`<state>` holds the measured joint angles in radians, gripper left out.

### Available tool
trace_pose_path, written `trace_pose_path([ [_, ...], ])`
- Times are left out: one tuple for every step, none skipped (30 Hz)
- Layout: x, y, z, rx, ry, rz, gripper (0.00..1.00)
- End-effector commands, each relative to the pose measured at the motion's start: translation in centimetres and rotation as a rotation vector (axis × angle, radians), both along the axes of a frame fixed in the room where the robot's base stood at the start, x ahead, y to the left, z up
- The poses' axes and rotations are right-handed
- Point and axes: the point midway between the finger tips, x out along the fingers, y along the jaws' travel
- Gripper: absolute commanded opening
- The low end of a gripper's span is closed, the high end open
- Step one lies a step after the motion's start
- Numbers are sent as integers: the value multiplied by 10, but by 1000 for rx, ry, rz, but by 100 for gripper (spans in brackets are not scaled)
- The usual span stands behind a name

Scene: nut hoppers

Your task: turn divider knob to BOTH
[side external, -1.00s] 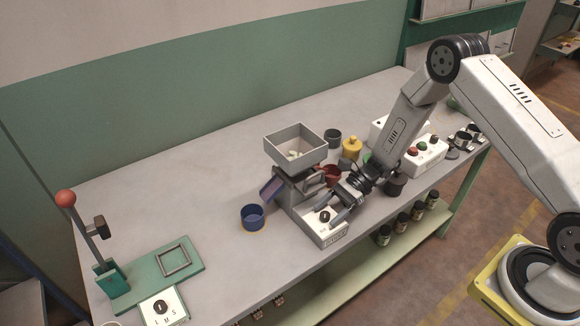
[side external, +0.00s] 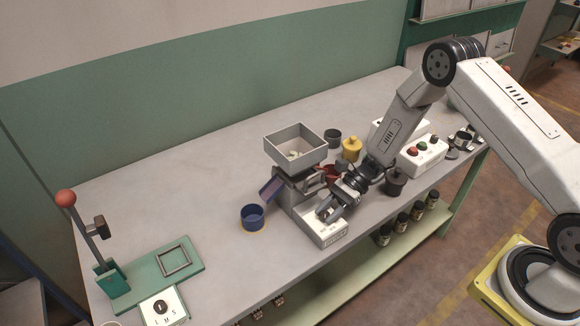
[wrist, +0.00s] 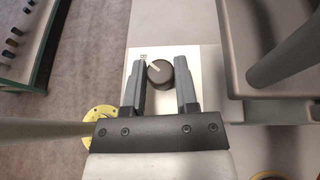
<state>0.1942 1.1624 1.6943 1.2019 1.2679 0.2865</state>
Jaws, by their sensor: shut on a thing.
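The divider knob (wrist: 160,73) is a dark round knob with a pale pointer line, on a white panel (wrist: 206,62) at the foot of the hopper stand. In the wrist view it lies between the two fingers of my gripper (wrist: 163,70), and the pointer slants toward the upper left. In the side view my gripper (side external: 327,214) is down at the panel box (side external: 327,236) and covers the knob. My gripper is shut on the knob. The panel lettering is mostly hidden or too small to read.
The grey hopper tray (side external: 296,146) stands above and behind the panel. A blue cup (side external: 252,217) is left of it; a yellow pot (side external: 351,149) and a dark pot (side external: 396,182) are nearby. A green press base (side external: 150,272) is at the left. The table between is clear.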

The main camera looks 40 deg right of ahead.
Motion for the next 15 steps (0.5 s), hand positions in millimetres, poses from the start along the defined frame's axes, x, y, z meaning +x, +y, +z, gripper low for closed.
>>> trace_pose_path([
  [1, 0, 0, 2, -1, 30, 0],
  [1, 0, 0, 1, -2, 48, 0],
  [1, 1, 0, 2, -2, 74, 0],
  [1, 1, 0, 2, -1, 94, 0],
  [2, 1, 0, 2, -1, 111, 0],
  [2, 1, 0, 2, -1, 134, 0],
  [2, 1, 0, 3, 0, 148, 0],
  [1, 1, 0, 3, 0, 161, 0],
  [2, 1, 0, 2, 0, 172, 0],
  [2, 1, 0, 2, 1, 179, 0],
  [2, 1, 0, 1, 1, 185, 0],
  [2, 0, 0, 1, 1, 188, 0],
  [2, 0, 0, 1, 1, 189, 0],
  [2, 0, 0, 1, 2, 188, 0],
  [2, 0, 0, 1, 2, 188, 0],
])
